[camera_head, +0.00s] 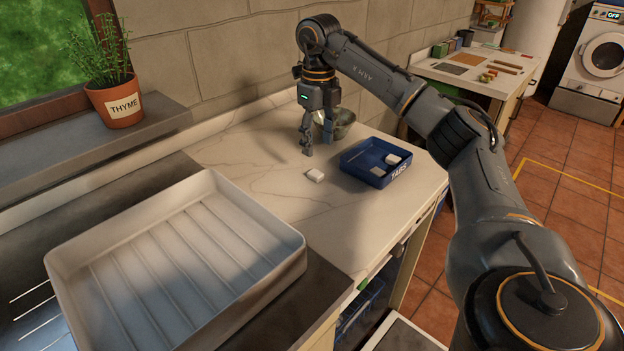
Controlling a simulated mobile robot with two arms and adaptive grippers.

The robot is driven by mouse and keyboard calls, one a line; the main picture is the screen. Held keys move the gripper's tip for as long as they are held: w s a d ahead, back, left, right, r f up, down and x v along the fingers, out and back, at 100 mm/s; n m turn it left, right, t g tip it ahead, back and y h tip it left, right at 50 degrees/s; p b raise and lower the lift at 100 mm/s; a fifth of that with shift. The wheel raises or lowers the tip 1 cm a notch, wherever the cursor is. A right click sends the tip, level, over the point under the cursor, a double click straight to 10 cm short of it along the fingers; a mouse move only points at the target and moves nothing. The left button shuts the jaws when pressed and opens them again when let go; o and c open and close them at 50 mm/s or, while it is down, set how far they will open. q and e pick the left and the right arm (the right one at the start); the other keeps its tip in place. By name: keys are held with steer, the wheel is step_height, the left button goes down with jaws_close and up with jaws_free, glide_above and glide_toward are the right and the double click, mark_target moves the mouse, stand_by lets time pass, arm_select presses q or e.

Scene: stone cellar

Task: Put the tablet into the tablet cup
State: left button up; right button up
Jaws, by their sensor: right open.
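A small white tablet (315,175) lies on the pale marble counter, left of the blue tablet cup. The tablet cup (363,174) is a low, open blue tray with "TABS" in white on its front right side. A few similar white tablets lie inside it. My right gripper (317,147) points down, open and empty, behind and above the loose tablet and left of the cup's back corner. It is apart from both. My left gripper is not in view.
A metal bowl (344,123) stands behind my right gripper, partly hidden by it. A large white ribbed tray (170,265) fills the front left. A potted thyme plant (121,104) sits on the window ledge. The counter around the loose tablet is clear.

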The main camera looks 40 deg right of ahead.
mark_target(317, 173)
step_height(317, 173, down, 3)
step_height(317, 173, down, 5)
steer(key=shift+f, duration=0.15)
steer(key=c, duration=1)
steer(key=shift+w+r, duration=0.1)
steer(key=shift+r, duration=0.4)
step_height(317, 173, up, 2)
steer(key=shift+r, duration=0.2)
steer(key=s+a+r+p, duration=0.1)
steer(key=s+a+r, duration=0.8)
steer(key=s, duration=0.1)
steer(key=shift+s+r, duration=0.35)
